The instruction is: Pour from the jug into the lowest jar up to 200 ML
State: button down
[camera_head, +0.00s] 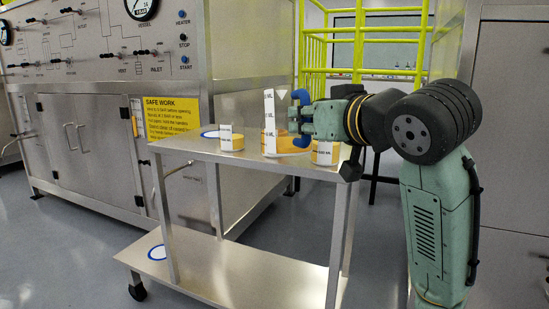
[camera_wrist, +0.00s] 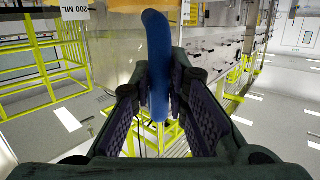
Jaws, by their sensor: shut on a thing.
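The jug (camera_head: 284,139) stands, seemingly upright, at the cart's top, with orange-yellow content low in it and a tall white scale with several ML marks at its left. My gripper (camera_head: 306,119) is shut on the jug's blue handle (camera_head: 301,97). In the wrist view the handle (camera_wrist: 158,50) runs between the two dark finger pads. One short jar (camera_head: 232,142) with yellow content and a white label stands left of the jug. Another similar jar (camera_head: 325,155) stands right of it, partly below my gripper.
A steel control cabinet (camera_head: 100,130) stands behind left. Yellow railing (camera_head: 360,45) stands behind.

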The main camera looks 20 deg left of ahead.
aim_at(309, 141)
jog(key=f+b, duration=0.2)
jog(key=f+y+b, duration=0.1)
jog(key=shift+s+d+t, duration=0.3)
jog(key=shift+s+t, duration=0.05)
jog(key=shift+t, duration=0.05)
jog(key=shift+s+d+f+b, duration=0.15)
jog(key=shift+f+b, duration=0.1)
jog(key=shift+b, duration=0.35)
jog(key=shift+r+t+y+p, duration=0.3)
jog(key=shift+r+p, duration=1.65)
jog(key=shift+d+f, duration=0.1)
jog(key=shift+f, duration=0.1)
